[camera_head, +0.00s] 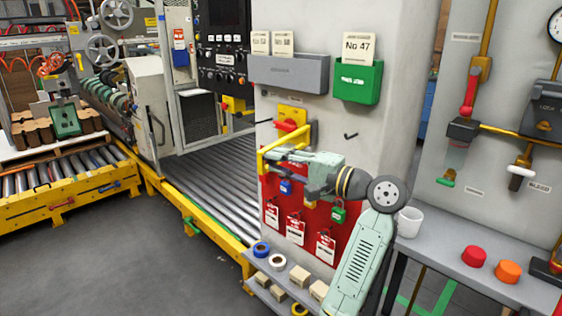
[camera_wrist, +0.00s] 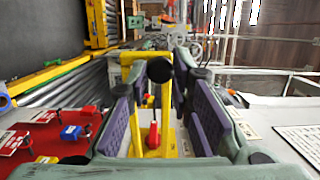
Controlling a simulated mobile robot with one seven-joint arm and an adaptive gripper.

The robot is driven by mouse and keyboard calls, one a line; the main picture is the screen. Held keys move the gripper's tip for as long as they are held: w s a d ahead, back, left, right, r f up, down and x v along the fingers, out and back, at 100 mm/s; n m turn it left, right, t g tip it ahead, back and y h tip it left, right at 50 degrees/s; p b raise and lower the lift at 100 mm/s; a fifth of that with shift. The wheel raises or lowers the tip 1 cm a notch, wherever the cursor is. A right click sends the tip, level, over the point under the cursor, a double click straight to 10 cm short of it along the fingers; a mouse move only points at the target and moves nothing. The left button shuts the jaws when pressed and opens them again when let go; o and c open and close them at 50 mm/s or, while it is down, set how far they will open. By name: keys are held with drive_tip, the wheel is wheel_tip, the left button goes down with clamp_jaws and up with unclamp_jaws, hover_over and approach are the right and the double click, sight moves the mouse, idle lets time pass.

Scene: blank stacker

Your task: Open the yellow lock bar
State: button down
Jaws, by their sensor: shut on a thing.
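The yellow lock bar (camera_head: 283,138) stands out from the grey cabinet wall, in front of a yellow switch plate (camera_head: 292,114) with a red handle (camera_head: 288,126). My gripper (camera_head: 272,154) reaches in from the right and is shut on the bar near its outer end. In the wrist view the yellow lock bar (camera_wrist: 134,108) shows between my gripper's purple-padded fingers (camera_wrist: 160,105), with a red handle (camera_wrist: 152,135) behind it. The exact contact of the pads is partly hidden.
A red board (camera_head: 269,225) with tags and padlocks hangs just below my gripper. A green holder (camera_head: 358,82) and grey holder (camera_head: 290,73) are above. A roller conveyor (camera_head: 215,160) runs left. A table (camera_head: 455,262) with red and orange buttons is right.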

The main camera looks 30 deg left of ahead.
drive_tip(key=shift+r, duration=0.1)
drive_tip(key=c, duration=1.4)
unclamp_jaws()
drive_tip(key=d, duration=0.4)
drive_tip(key=s+d, duration=0.1)
drive_tip(key=d, duration=0.7)
drive_tip(key=shift+s, duration=0.15)
